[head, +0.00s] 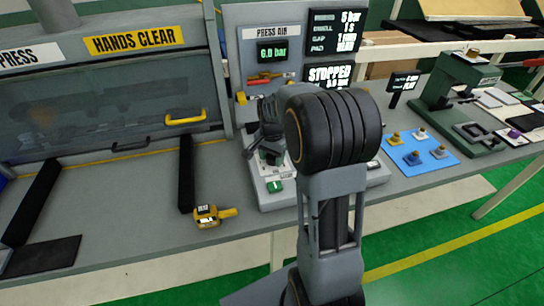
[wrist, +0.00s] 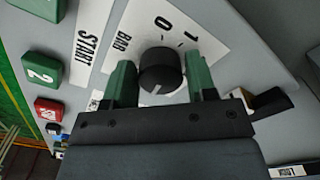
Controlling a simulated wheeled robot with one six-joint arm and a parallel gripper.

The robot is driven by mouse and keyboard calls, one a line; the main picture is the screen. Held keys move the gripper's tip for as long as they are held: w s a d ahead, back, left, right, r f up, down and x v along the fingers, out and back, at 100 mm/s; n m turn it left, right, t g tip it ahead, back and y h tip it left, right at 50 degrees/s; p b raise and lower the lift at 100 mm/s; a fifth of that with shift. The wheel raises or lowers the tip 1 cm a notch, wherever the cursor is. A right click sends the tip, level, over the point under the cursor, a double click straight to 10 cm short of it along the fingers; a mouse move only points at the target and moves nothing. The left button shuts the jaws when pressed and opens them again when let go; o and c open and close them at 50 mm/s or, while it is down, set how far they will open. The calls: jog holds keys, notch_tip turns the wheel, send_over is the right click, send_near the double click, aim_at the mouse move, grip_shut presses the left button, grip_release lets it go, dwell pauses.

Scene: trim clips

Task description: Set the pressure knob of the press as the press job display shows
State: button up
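The pressure knob (wrist: 160,72) is a round black knob in the wrist view, with a pale pointer mark on its near side. In the head view my gripper (head: 268,148) is over the control box (head: 272,197), and my arm hides the knob. The press job display (head: 337,30) reads 5 bar on its top line; lower lines are blurred.
The press air display (head: 272,53) reads about 6.0 bar. Another display (head: 328,76) reads STOPPED. A yellow tool (head: 213,215) lies on the bench. A blue mat (head: 422,158) holds several clips.

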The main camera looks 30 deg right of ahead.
jog(key=o, duration=0.3)
notch_tip(320, 180, up, 14)
dwell(0.7)
jog(key=shift+f, duration=0.15)
jog(key=n, duration=0.5)
send_near(272, 156)
jog(key=s+a, duration=0.2)
jog(key=s, duration=0.1)
jog(key=s+a+f+n+t, duration=0.1)
jog(key=s+a+n+t, duration=0.2)
jog(key=s, duration=1)
jog(key=a+n, duration=0.3)
jog(key=a, duration=0.1)
jog(key=shift+a+f+n+t, duration=0.2)
jog(key=shift+f+n+t, duration=0.1)
jog(key=shift+n+t, duration=0.1)
